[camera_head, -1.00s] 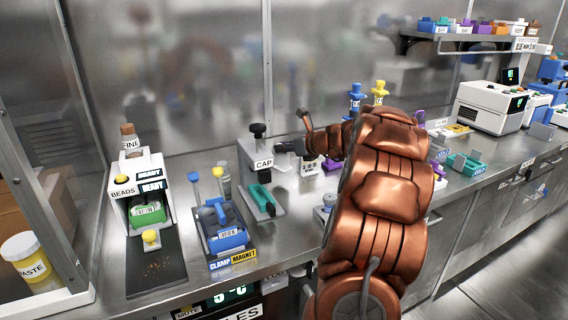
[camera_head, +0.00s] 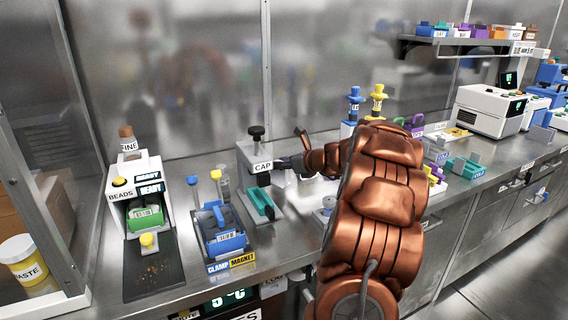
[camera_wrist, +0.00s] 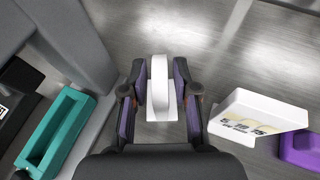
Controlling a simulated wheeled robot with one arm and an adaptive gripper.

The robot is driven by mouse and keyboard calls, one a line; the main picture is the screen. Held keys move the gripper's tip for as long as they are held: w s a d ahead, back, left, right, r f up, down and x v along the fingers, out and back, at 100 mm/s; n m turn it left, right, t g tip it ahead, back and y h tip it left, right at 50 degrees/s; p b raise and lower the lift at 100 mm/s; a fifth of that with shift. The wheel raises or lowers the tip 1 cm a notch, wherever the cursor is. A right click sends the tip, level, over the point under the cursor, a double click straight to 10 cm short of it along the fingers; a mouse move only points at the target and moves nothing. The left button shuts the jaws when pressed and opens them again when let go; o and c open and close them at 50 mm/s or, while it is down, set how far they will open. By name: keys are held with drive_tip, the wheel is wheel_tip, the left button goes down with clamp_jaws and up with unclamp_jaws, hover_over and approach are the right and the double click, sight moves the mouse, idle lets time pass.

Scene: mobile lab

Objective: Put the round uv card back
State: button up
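My gripper (camera_wrist: 160,75) points down over the steel bench in the wrist view. Its two dark fingers with purple pads stand on either side of a white piece (camera_wrist: 160,90), which has an upright tab over a flat plate. I cannot tell whether the fingers press on the tab or whether the piece touches the bench. No label shows on it, so I cannot confirm that it is the round UV card. A white block (camera_wrist: 258,110) with small printed labels is right of the gripper. In the head view my arm largely hides this area.
The CAP station (camera_head: 262,170) with a teal cradle (camera_wrist: 58,125) stands close left of my gripper. A purple object (camera_wrist: 300,148) lies beyond the white block. The clamp-magnet rack (camera_head: 222,240) and bead station (camera_head: 140,195) are further left. Bare bench shows above the fingers.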

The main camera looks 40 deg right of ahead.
drive_tip(key=shift+o, duration=0.6)
drive_tip(key=shift+s+r, duration=0.25)
drive_tip(key=p+v, duration=0.1)
drive_tip(key=v, duration=1)
drive_tip(key=shift+s, duration=0.25)
drive_tip(key=shift+w, duration=0.1)
